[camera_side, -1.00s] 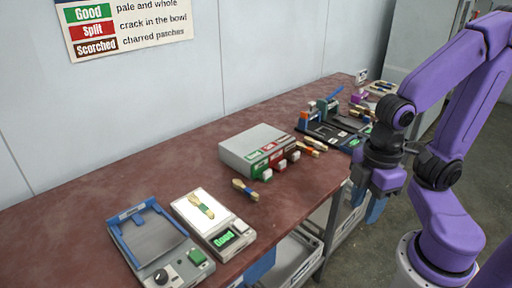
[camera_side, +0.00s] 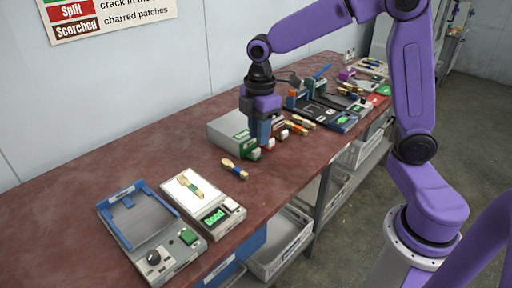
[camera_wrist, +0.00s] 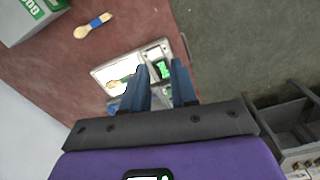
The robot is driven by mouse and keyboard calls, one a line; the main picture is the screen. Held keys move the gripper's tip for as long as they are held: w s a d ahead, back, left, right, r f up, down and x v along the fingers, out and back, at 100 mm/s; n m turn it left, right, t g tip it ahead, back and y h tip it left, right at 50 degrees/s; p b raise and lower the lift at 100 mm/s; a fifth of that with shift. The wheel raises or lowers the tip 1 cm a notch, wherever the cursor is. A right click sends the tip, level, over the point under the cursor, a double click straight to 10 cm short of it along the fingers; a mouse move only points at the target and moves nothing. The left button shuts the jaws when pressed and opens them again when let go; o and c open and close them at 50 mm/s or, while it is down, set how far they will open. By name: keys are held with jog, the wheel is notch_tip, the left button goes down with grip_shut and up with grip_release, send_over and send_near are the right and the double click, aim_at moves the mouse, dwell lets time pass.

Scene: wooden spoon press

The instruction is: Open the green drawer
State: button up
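The grey drawer box (camera_side: 222,132) stands on the table with its drawer fronts facing the table's front edge. The green drawer (camera_side: 242,134), labelled Good, is its nearest drawer, and its green and white handle (camera_side: 254,154) sticks out. The drawer appears closed. The green label also shows at the top left of the wrist view (camera_wrist: 32,7). My gripper (camera_side: 264,145) points down in front of the box, close to the handles, and hides part of the red and black drawers. In the wrist view its blue fingers (camera_wrist: 160,68) are apart with nothing between them.
A spoon with a blue band (camera_side: 234,169) lies near the box. A scale (camera_side: 205,207) holding another spoon and a blue-edged tray device (camera_side: 148,230) stand at the near left. More spoons (camera_side: 297,126) and a black fixture (camera_side: 325,110) lie beyond the box.

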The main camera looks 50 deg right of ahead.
jog(key=w+d+f+n, duration=0.1)
jog(key=w+d+f, duration=0.1)
jog(key=w+d, duration=0.75)
jog(key=n, duration=0.2)
send_over(256, 150)
notch_tip(256, 150, down, 5)
notch_tip(256, 150, down, 16)
jog(key=shift+w+d+r, duration=0.1)
jog(key=shift+d, duration=0.05)
grip_shut()
